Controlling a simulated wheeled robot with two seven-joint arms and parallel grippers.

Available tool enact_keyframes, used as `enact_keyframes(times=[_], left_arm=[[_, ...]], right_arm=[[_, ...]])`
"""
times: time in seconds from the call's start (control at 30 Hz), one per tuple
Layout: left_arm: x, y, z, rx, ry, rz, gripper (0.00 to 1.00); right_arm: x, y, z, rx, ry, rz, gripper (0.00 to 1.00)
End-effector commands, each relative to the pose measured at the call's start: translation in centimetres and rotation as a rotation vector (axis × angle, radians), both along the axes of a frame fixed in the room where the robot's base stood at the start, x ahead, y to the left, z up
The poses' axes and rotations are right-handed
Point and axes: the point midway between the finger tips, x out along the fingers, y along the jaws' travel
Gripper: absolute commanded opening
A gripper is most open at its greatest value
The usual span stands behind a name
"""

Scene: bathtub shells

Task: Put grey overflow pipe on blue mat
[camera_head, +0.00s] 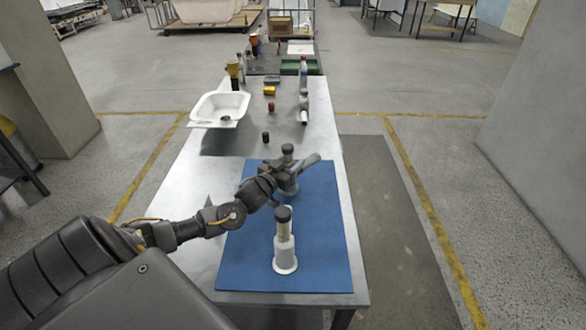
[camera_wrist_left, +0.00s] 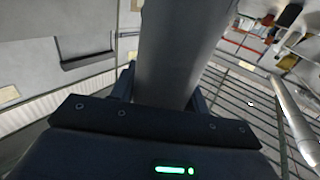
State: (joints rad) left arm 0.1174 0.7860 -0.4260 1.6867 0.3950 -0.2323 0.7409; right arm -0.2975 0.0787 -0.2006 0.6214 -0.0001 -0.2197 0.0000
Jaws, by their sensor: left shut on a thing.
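The blue mat (camera_head: 325,255) covers the near part of the table. My left gripper (camera_head: 278,175) is over the mat's far part, shut on the grey overflow pipe (camera_head: 308,161). A grey tube end of the pipe slants up to the right past the gripper. In the left wrist view, the grey pipe (camera_wrist_left: 180,50) fills the space between the fingers. A dark-capped upright piece (camera_head: 288,150) shows right at the gripper; I cannot tell whether it belongs to the pipe. The gripper hides where the pipe meets the mat, so contact is unclear. My right gripper is out of view.
A white pipe with a dark cap (camera_head: 284,250) stands upright on the mat, nearer me. Beyond the mat are a small dark cylinder (camera_head: 265,137), a white basin (camera_head: 218,108), a red piece (camera_head: 271,107) and a light grey pipe (camera_head: 303,110). The mat's near left is clear.

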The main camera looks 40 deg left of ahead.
Motion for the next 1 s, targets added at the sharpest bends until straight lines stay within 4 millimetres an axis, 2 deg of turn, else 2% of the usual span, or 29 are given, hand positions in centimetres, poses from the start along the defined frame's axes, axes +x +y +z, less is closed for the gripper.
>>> enact_keyframes(times=[0.1,0.2,0.57,0.6,0.73,1.0], left_arm=[[0.1,0.0,-1.7,-0.002,0.002,0.001,0.07],[0.1,0.0,-2.3,-0.001,-0.001,0.0,0.07],[0.1,-0.1,-2.8,-0.002,0.0,-0.001,0.07],[0.1,-0.1,-2.7,-0.001,0.001,-0.001,0.5],[0.1,-0.1,-2.7,-0.001,0.001,-0.001,0.67],[0.1,-0.1,-2.6,-0.001,0.001,-0.001,0.68]], right_arm=[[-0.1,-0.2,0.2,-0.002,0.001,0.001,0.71],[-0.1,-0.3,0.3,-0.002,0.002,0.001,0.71],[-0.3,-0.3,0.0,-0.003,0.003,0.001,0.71],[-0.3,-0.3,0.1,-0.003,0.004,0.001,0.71],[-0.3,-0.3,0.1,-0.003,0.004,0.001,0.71],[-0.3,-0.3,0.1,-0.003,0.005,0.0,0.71]])
